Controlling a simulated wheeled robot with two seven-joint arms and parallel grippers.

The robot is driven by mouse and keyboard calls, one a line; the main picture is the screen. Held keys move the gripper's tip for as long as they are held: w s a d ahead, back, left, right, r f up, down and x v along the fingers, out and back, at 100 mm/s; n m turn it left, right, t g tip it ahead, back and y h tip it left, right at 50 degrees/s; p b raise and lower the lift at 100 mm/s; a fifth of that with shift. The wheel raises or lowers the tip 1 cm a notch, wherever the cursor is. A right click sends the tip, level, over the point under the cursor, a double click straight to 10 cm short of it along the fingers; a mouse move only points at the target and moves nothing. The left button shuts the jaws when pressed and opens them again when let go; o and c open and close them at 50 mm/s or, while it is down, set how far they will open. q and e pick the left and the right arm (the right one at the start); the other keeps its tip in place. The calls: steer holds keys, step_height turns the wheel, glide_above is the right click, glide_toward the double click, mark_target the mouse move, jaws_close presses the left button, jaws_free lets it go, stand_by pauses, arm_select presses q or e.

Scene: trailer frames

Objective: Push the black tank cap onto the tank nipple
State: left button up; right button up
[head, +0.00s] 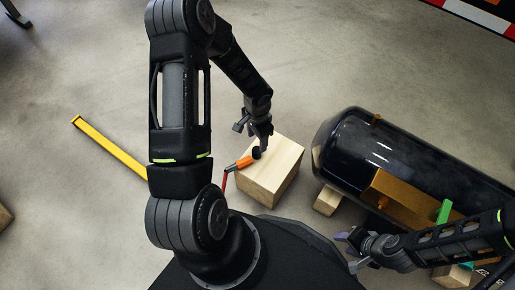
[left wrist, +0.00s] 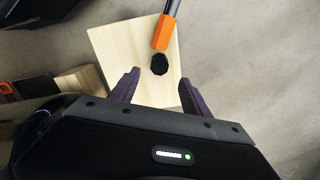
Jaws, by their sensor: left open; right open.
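The black tank cap (left wrist: 159,65) lies on top of a pale wooden block (left wrist: 112,45), in front of my left gripper. In the head view the cap (head: 256,153) shows as a small dark shape on the block, close to the left fingers. My left gripper (left wrist: 156,88) is open, its fingers spread to either side of the cap's line, with nothing between them. The black tank (head: 400,150) lies on its side at the right. A small brass-coloured fitting (head: 377,118) stands on its upper side; I cannot tell whether it is the nipple. My right gripper (head: 352,250) is open and empty near the tank.
An orange-ended tool (head: 240,163) lies on the wooden block beside the cap. Wooden blocks (head: 327,200) support the tank. A brown bracket (head: 400,195) and a green piece (head: 444,211) are at its near side. A yellow bar (head: 108,146) lies on the open floor at left.

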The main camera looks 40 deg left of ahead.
mark_target(258, 149)
arm_select(q)
steer(key=shift+f+b, duration=0.5)
steer(key=shift+f, duration=0.8)
step_height(258, 149, down, 5)
steer(key=b, duration=0.2)
steer(key=shift+d+f+b, duration=0.1)
steer(key=shift+f+b, duration=0.05)
steer(key=shift+b, duration=0.2)
steer(key=shift+c, duration=0.5)
jaws_close()
